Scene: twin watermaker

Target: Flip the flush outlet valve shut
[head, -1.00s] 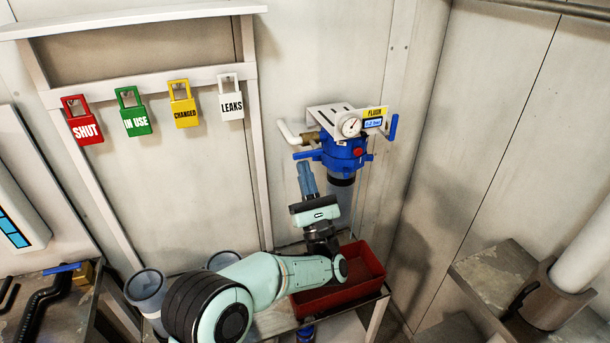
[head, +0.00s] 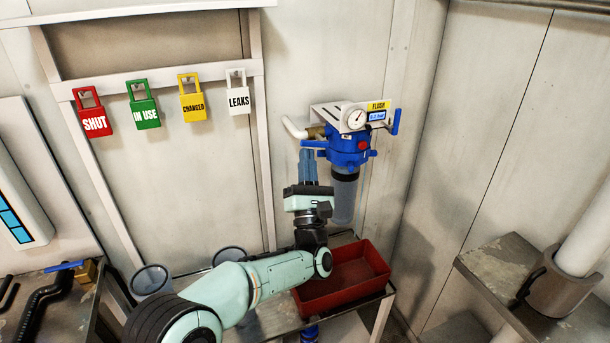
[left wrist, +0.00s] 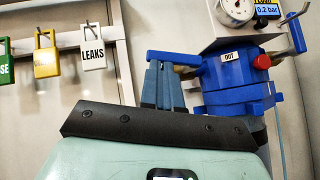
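The blue flush filter head (head: 349,153) hangs on the back wall above a grey bowl (head: 344,196). An "OUT" label (left wrist: 229,56) shows on it in the left wrist view. The flush outlet valve's blue handle (head: 314,144) sticks out sideways to the left; it also shows in the left wrist view (left wrist: 172,57). My left gripper (head: 308,153) points up, its fingertips right below or touching the handle; contact cannot be told. Its blue fingers (left wrist: 160,66) are close together with nothing visible between them. My right gripper is not in view.
A second blue handle (head: 395,121) stands upright right of the gauge (head: 354,117). A red tray (head: 345,285) sits on the bench below. Red, green, yellow and white tags (head: 238,98) hang on a rail at left.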

